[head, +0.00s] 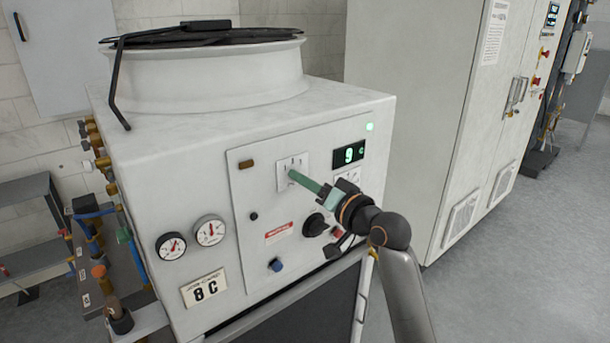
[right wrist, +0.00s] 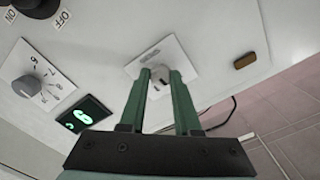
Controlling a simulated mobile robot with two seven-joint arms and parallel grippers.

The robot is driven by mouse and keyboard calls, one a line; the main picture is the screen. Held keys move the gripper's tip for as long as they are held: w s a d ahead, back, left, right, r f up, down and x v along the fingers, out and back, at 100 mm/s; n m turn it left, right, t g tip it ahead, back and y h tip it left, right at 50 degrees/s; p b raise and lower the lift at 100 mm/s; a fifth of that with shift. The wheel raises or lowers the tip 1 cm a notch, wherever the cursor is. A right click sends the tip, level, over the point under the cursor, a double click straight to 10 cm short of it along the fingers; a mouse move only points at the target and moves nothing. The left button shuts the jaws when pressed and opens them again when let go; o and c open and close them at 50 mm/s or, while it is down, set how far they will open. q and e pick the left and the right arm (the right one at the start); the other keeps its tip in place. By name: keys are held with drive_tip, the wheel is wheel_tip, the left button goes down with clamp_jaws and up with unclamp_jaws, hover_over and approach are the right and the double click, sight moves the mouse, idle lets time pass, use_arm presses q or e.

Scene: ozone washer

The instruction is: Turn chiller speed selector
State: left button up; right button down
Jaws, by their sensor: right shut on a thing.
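The chiller is a white cabinet (head: 215,120) with a raised control panel (head: 245,180) on its front. The selector is a small knob (right wrist: 159,86) on a white marked plate (head: 285,160); the plate also shows in the right wrist view (right wrist: 180,55). My right gripper (head: 292,175) has its green fingers at this plate. In the right wrist view its two fingertips (right wrist: 160,77) sit on either side of the knob, shut on it. The fingers hide part of the knob, so its exact setting cannot be read. My left gripper is not in view.
A large black knob (head: 313,224) and a blue knob (head: 277,265) sit lower. Two gauges (head: 210,230) are at left. A tall cabinet (head: 430,110) stands right; floor (head: 500,260) there is clear.

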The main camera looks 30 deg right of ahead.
drive_tip(key=shift+m, duration=0.6)
drive_tip(key=c, duration=0.6)
unclamp_jaws()
drive_tip(key=s+d+b, duration=0.1)
drive_tip(key=s+b, duration=0.1)
drive_tip(key=s, duration=1)
drive_tip(key=shift+s, duration=0.25)
